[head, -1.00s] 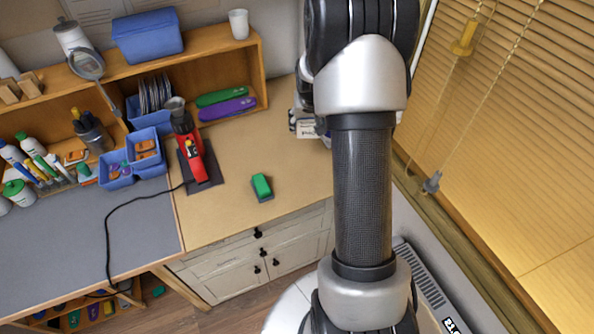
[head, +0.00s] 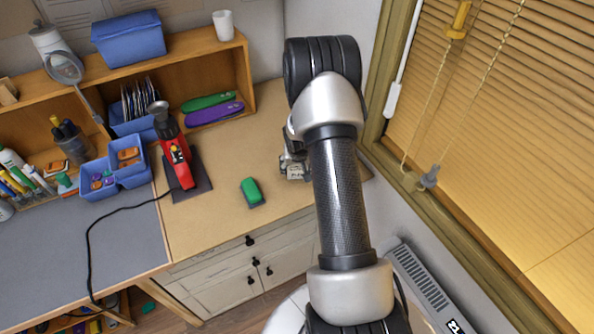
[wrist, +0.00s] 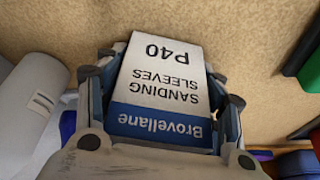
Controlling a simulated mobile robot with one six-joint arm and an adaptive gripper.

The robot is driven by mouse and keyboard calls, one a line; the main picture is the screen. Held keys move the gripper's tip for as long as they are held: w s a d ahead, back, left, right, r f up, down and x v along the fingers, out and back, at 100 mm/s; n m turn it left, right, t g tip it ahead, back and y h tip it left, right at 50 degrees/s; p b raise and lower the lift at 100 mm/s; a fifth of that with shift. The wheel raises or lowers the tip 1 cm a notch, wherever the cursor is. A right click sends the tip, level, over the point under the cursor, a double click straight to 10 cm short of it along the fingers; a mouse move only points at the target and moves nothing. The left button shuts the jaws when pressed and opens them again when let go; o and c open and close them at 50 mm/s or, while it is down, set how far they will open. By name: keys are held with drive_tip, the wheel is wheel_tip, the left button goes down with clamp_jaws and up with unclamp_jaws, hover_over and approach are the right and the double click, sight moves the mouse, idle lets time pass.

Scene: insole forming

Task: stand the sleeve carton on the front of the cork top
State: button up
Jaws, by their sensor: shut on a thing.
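The sleeve carton (wrist: 160,75) is a white box with a blue band, lettered "Sanding Sleeves P40". It is between the fingers of my gripper (wrist: 160,66), which is shut on it. In the head view, my gripper (head: 293,165) and a small pale part of the carton (head: 296,172) show beside my arm, over the right part of the tan cork top (head: 215,215). My arm partly hides them. In the wrist view, the cork top (wrist: 255,35) lies behind the carton. I cannot tell whether the carton touches it.
A green block (head: 251,191) lies near the front edge, left of my gripper. A red tool (head: 178,160) stands on a dark mat further left. Green (head: 208,101) and purple (head: 214,114) insoles lie in the shelf behind. A window blind (head: 500,150) is at right.

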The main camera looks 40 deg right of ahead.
drive_tip(key=shift+f, duration=0.2)
drive_tip(key=shift+f, duration=0.15)
drive_tip(key=o, duration=1.2)
